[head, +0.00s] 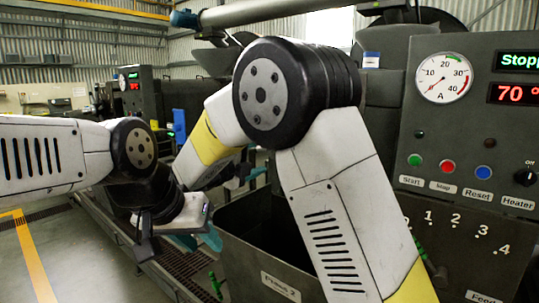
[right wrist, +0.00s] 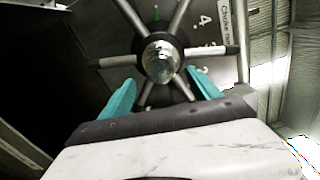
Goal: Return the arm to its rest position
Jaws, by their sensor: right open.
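My right arm rises from the lower right of the head view and bends at a large black elbow. Its gripper (right wrist: 162,92) is open in the right wrist view, with its two teal fingers apart. A spoked handwheel (right wrist: 163,58) with a shiny hub lies just beyond and between the fingertips. I cannot tell whether they touch it. In the head view, the right gripper (head: 246,178) shows small and partly hidden behind the forearm. My left arm comes in from the left. Its gripper (head: 198,240) points down over the floor side; its opening is unclear.
A control panel (head: 467,150) with a gauge, buttons and displays reading "Stopp" and 70° stands at the right. A dark open bin (head: 258,220) labelled "Press 2" is behind my right arm. Floor grating and a yellow line (head: 35,262) lie at the left, where the floor is clear.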

